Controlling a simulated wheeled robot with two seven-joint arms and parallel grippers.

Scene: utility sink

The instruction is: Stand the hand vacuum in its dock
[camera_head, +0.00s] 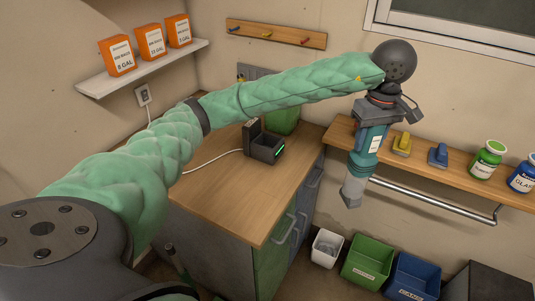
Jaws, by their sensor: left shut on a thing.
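The hand vacuum (370,140) is teal with a grey nozzle that points down. My left gripper (386,97) is shut on its top end and holds it up in the air, nearly upright with a slight tilt. It hangs in front of the wall shelf, to the right of the cabinet. The dock (264,147) is a dark cradle with a raised back and a green light. It stands empty on the wooden cabinet top (225,190), with a white cable running to the wall outlet. My right gripper is not in view.
A wooden wall shelf (460,178) holds yellow and blue clips and two jars, with a metal rail (440,204) below. White, green (367,262) and blue bins stand on the floor. A green container (284,120) stands behind the dock. The front of the cabinet top is clear.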

